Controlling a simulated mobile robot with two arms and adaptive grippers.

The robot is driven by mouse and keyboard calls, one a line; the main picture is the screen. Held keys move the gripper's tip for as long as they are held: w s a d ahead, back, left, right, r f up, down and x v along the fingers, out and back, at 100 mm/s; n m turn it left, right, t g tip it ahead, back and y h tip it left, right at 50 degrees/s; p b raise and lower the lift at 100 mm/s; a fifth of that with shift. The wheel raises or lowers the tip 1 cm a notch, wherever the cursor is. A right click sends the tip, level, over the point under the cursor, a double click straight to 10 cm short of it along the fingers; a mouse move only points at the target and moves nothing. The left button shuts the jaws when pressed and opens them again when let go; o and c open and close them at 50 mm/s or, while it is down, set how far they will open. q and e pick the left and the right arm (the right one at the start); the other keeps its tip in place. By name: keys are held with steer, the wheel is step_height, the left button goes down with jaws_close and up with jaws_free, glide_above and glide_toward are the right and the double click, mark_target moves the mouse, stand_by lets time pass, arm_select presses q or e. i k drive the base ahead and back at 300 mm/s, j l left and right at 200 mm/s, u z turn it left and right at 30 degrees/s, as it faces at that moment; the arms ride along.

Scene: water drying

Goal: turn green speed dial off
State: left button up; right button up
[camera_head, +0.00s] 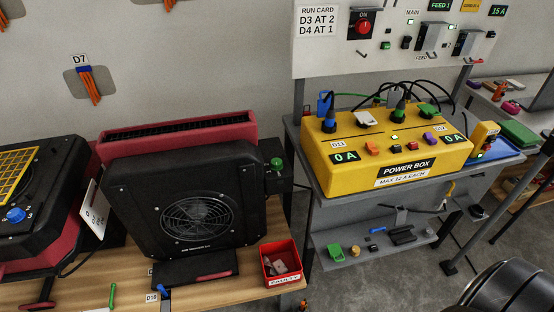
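The green speed dial (277,163) is a small green knob on a dark control box at the right side of a black fan unit (130,190). The fan unit stands on a wooden table, with a round grille in its front. The dial's pointer and markings are too small to read. Neither of my grippers shows in this view.
A red bin (281,263) labelled faulty sits at the table's right edge. A yellow power box (384,155) with cables stands on the grey shelf unit to the right. Another unit with a blue dial (15,215) stands at the left. A gap separates table and shelf unit.

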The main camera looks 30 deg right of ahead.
mark_target(276, 164)
steer(key=l, duration=0.95)
steer(key=i+l+z, duration=0.1)
steer(key=l, duration=0.9)
